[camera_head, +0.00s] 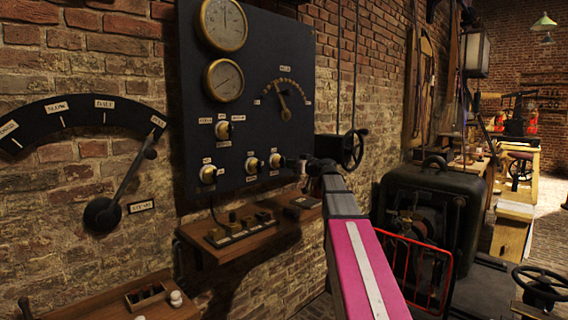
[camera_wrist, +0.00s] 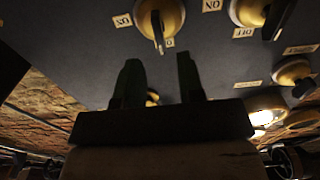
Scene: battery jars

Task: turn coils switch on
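A dark switch panel (camera_head: 250,95) on the brick wall carries several brass switches with black levers. In the head view the lower row has switches at left (camera_head: 208,174), middle (camera_head: 253,165) and right (camera_head: 277,161); another switch (camera_head: 223,130) sits above them. Their labels are too small to read there, so I cannot tell which is the coils switch. My gripper (camera_head: 306,167) is at the panel's lower right, close to the right switch. In the wrist view my gripper (camera_wrist: 158,62) is open. A brass part (camera_wrist: 152,97) shows between its fingers; contact cannot be told.
The wrist view also shows a switch with ON labels (camera_wrist: 160,18), one beside an OFF label (camera_wrist: 262,12) and one at right (camera_wrist: 293,72). A wooden shelf (camera_head: 235,240) juts out below the panel. A black handwheel (camera_head: 352,150) is right of my gripper.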

